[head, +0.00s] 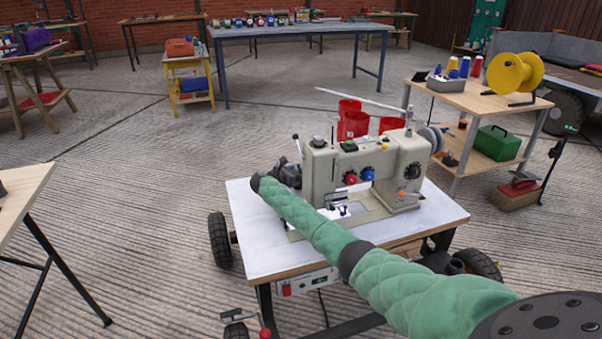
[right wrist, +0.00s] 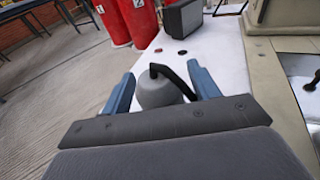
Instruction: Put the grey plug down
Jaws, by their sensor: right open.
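The grey plug (right wrist: 157,92), with a bent black cable or handle on top, is between the fingers of my right gripper (right wrist: 160,74) in the right wrist view. The blue fingers are open, with a small gap showing on each side of it. The plug appears to rest on the white tabletop (right wrist: 205,60), but its base is partly hidden by the gripper body. In the head view, my green-sleeved right arm reaches over the worktable (head: 245,235) to its left side, beside the sewing machine (head: 330,170). The plug cannot be made out there. My left gripper is not in view.
The sewing machine body (right wrist: 280,45) stands close to the right of the gripper. A dark grey box (right wrist: 183,17) and small round discs lie on the tabletop ahead. Red containers (right wrist: 135,15) stand beyond the table edge.

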